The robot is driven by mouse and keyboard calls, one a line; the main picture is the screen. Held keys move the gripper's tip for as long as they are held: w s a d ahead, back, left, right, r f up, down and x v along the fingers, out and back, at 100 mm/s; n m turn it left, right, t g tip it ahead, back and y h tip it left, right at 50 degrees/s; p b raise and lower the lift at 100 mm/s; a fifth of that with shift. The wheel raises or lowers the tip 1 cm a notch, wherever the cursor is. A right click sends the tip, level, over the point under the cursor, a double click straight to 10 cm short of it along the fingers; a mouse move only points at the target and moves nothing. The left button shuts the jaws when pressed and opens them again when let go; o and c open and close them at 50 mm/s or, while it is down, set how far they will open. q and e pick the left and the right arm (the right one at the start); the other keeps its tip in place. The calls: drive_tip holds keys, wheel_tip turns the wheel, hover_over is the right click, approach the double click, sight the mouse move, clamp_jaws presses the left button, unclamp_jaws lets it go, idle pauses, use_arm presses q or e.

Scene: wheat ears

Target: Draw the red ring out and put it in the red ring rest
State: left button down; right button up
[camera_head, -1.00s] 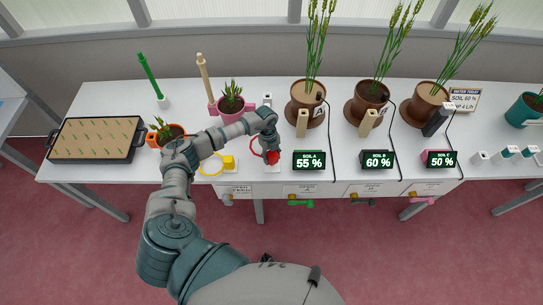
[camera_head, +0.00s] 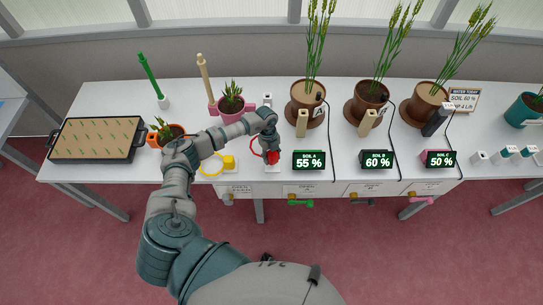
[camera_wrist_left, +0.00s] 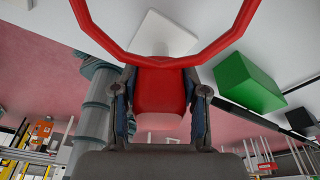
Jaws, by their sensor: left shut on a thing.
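The red ring (camera_head: 254,146) has a red block-shaped grip, and it shows on the white bench just left of the Soil A display. My left gripper (camera_head: 271,150) is over it, fingers down, shut on the red block. In the left wrist view the red block (camera_wrist_left: 160,92) sits between both fingers of the left gripper (camera_wrist_left: 160,100), and the ring's red loop (camera_wrist_left: 160,60) spreads beyond it. A white square pad (camera_wrist_left: 163,33) lies behind the block. I cannot tell whether the ring touches the bench. My right gripper is in no view.
A yellow ring (camera_head: 211,164) with a yellow block lies to the left. The Soil A display (camera_head: 309,161) stands close to the right. Potted plants stand behind, including a pink pot (camera_head: 232,106). A green block (camera_wrist_left: 248,83) shows in the left wrist view.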

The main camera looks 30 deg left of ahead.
use_arm(q)
drive_tip(key=shift+a+b+x, duration=0.15)
drive_tip(key=shift+b+x, duration=0.4)
drive_tip(key=shift+x, duration=0.35)
drive_tip(key=shift+a+b+x, duration=0.15)
drive_tip(key=shift+b+x, duration=0.35)
drive_tip(key=shift+x, duration=0.35)
drive_tip(key=c, duration=0.5)
unclamp_jaws()
drive_tip(key=shift+w, duration=0.15)
drive_tip(key=shift+f, duration=0.1)
drive_tip(key=shift+w, duration=0.1)
drive_tip(key=v, duration=1.2)
drive_tip(key=shift+f, duration=0.1)
